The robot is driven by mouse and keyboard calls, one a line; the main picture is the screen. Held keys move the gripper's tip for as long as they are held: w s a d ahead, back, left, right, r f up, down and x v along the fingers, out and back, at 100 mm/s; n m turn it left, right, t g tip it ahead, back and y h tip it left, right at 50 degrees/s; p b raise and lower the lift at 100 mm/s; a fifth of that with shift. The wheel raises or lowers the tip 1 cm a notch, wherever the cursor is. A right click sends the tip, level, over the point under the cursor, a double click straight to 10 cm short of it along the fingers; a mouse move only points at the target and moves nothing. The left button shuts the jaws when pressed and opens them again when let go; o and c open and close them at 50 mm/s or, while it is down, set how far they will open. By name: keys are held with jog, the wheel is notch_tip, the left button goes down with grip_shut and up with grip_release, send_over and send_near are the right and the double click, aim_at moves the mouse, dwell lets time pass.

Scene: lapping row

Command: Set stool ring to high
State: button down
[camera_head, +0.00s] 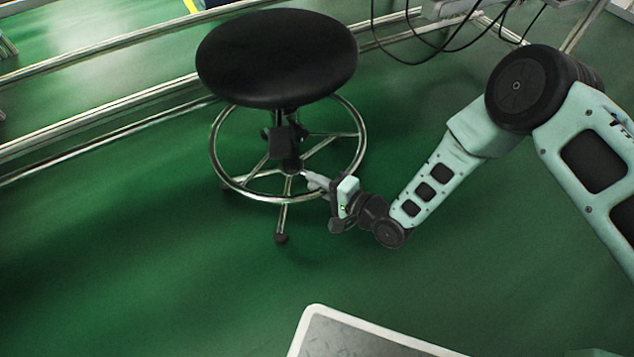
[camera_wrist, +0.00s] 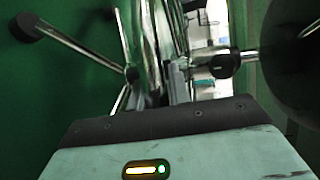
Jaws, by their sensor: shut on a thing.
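The stool has a round black seat (camera_head: 277,58) on a dark central column (camera_head: 290,160). A chrome stool ring (camera_head: 233,184) circles the column below the seat, above the stool's legs. My gripper (camera_head: 308,178) reaches in from the right and is shut on the near right part of the ring. In the wrist view the ring (camera_wrist: 140,45) runs down as a bright curved tube between my gripper's fingers (camera_wrist: 164,82). The fingers partly hide the gripped stretch. The black seat (camera_wrist: 295,60) fills the right edge there.
Metal rails (camera_head: 110,105) run along the floor behind and left of the stool. Black cables (camera_head: 440,50) hang at the upper right. A pale-rimmed tray-like surface (camera_head: 312,325) is at the bottom. The green floor (camera_head: 130,260) is clear at left and front.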

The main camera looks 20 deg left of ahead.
jog(key=shift+a+r, duration=0.1)
jog(key=shift+r, duration=0.25)
jog(key=c, duration=1.3)
grip_release()
jog(key=p+v, duration=0.7)
jog(key=v, duration=1)
jog(key=shift+d+f, duration=0.15)
jog(key=shift+d, duration=0.15)
